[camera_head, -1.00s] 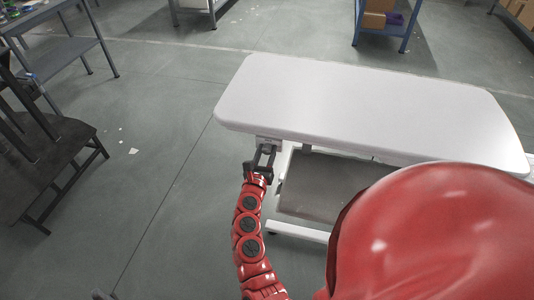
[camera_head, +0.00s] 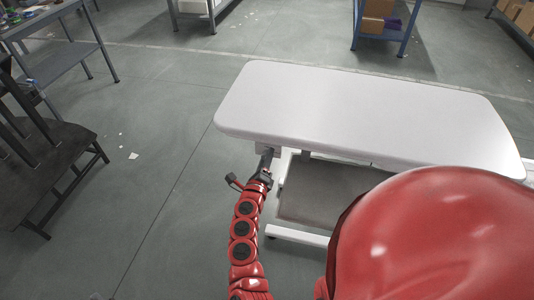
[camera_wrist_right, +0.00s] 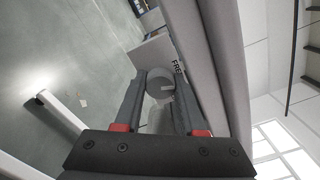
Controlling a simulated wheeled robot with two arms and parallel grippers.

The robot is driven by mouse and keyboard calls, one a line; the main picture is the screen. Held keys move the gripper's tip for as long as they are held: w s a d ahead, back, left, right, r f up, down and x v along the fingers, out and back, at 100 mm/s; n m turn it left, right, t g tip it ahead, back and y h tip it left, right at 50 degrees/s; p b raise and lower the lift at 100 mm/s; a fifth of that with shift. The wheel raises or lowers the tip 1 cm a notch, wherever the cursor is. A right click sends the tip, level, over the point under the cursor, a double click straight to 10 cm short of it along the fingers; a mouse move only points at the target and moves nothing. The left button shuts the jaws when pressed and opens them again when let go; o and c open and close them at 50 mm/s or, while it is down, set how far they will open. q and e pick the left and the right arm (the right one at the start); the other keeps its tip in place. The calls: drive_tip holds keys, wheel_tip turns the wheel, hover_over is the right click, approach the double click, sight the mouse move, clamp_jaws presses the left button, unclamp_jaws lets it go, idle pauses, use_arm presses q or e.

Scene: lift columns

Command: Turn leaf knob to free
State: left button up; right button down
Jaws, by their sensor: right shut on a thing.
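The leaf knob (camera_wrist_right: 157,84) is a small round grey knob in the right wrist view, between my fingertips. Dark letters reading "FRE" (camera_wrist_right: 177,68) show beside it on a pale plate, the rest covered by a finger. I cannot tell clearly where the knob's mark points. My right gripper (camera_wrist_right: 158,78) is shut on the knob. In the head view my right gripper (camera_head: 266,160) is at the near left edge of the white table (camera_head: 360,110), just under its top. The knob is hidden there. My left gripper is not in view.
A lower grey shelf (camera_head: 318,205) and white base bar (camera_head: 295,236) lie under the table. A dark bench (camera_head: 45,175) stands at left, with a grey workbench (camera_head: 60,50) behind it. Open floor lies between them and my right arm.

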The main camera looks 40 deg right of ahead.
drive_tip(key=shift+n+p, duration=0.85)
drive_tip(key=shift+n, duration=1.05)
drive_tip(key=c, duration=0.5)
unclamp_jaws()
